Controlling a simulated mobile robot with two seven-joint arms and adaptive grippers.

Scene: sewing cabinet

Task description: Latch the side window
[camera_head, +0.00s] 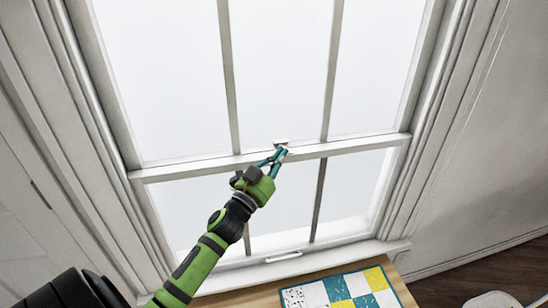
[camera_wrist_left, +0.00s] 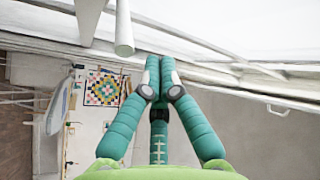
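The side window (camera_head: 282,75) is a white sash window with a horizontal meeting rail (camera_head: 355,146). A small grey latch (camera_head: 281,142) sits on that rail near its middle. My left gripper (camera_head: 281,153) is right at the latch, just below it in the head view; I cannot tell whether they touch. In the left wrist view the teal fingers (camera_wrist_left: 160,72) come together at their tips with nothing seen between them. A pale rounded bar (camera_wrist_left: 124,32), perhaps the latch lever, is left of the tips, apart from them in the picture. My right gripper is not in view.
A white pull handle (camera_head: 284,257) is on the lower sash, above the sill (camera_head: 330,258). A wooden table (camera_head: 235,299) with a patchwork quilt piece (camera_head: 340,292) stands below. The wall (camera_head: 480,150) at the right is bare.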

